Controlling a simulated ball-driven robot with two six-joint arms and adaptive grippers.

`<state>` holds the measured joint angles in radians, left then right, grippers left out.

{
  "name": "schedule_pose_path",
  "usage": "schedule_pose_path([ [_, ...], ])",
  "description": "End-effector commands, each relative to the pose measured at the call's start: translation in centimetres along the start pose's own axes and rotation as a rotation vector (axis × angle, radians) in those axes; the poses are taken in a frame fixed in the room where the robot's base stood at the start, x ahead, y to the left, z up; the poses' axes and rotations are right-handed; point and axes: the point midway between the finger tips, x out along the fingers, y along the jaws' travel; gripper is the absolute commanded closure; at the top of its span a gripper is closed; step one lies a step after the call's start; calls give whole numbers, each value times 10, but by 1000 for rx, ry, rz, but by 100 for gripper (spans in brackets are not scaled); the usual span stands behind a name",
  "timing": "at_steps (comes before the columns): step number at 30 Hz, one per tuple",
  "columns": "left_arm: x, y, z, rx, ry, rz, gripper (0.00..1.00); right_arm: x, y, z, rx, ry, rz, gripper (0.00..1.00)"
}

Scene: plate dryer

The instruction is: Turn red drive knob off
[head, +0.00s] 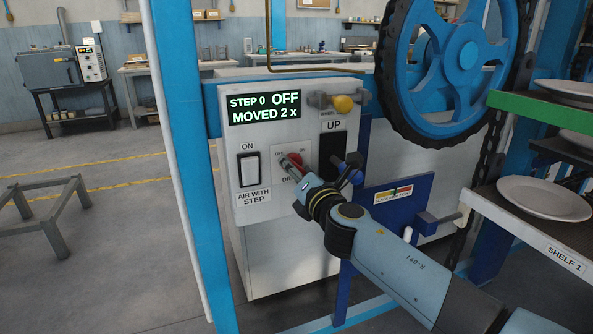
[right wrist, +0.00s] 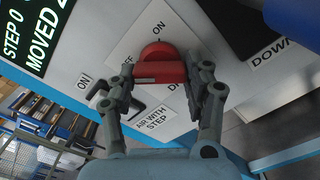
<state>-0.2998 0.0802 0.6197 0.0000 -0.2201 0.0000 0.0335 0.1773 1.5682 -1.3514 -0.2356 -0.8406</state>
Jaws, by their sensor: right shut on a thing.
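The red drive knob (head: 294,161) is on the front of the white control panel, on a pale plate with OFF at its left and ON at its right. My right gripper (head: 288,167) reaches it from the lower right. In the right wrist view, the fingers (right wrist: 166,82) are on both sides of the red knob (right wrist: 160,60) and shut on its grip. The ON label shows just above the knob there. I cannot tell the knob's exact pointing direction. The display (head: 264,108) reads STEP 0 OFF, MOVED 2 x. My left gripper is in neither view.
A white AIR WITH STEP switch (head: 248,168) is left of the knob. A blue post (head: 187,150) stands at the left; shelves with plates (head: 545,199) are at the right.

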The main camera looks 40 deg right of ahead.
Motion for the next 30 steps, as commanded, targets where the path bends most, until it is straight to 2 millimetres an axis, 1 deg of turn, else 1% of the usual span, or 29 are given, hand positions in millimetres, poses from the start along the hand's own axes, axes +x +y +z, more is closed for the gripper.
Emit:
schedule_pose_path([
  [10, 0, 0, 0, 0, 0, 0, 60, -1, -2, -2, -5, 4, -3, 82],
  [11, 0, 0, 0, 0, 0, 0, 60, -1, -2, -2, -5, 4, -3, 48],
  [16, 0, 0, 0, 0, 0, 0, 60, -1, -2, -2, -4, 3, -2, 26],
  [25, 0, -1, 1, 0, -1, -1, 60, -2, -1, -1, -4, 2, -1, 25],
  [28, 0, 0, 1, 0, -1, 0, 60, -11, -1, -1, -4, 2, -1, 25],
  [30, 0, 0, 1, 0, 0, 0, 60, -23, -2, -2, -3, 3, -2, 25],
])
